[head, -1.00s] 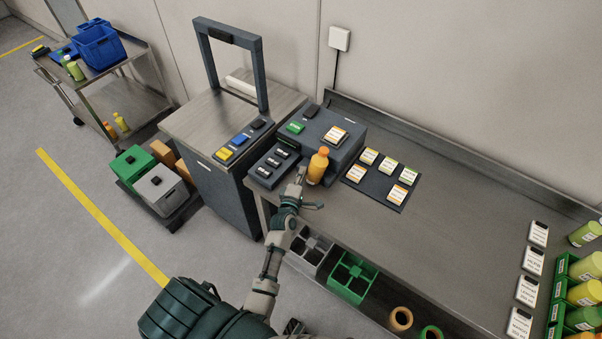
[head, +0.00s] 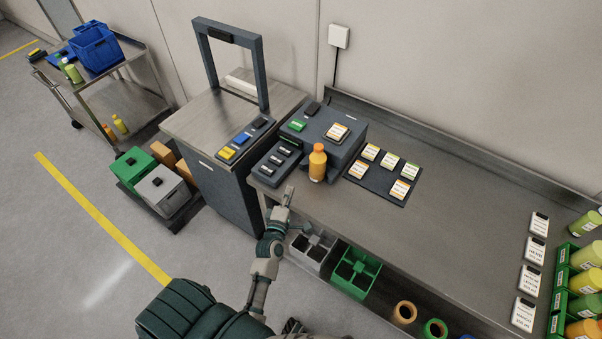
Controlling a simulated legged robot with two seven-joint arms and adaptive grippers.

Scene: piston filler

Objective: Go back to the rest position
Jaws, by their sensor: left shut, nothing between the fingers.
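My left gripper (head: 288,194) is shut and empty at the front edge of the steel bench (head: 440,221), in the lower middle of the head view. It is below and left of the orange bottle (head: 317,164) and apart from it. The orange bottle stands upright in front of the dark filler machine (head: 335,128). My right gripper is not in view.
A mat with several label cards (head: 376,187) lies right of the bottle. A grey divided bin (head: 313,252) and a green divided bin (head: 354,272) sit below the bench front. Green racks of bottles (head: 559,285) stand at the far right.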

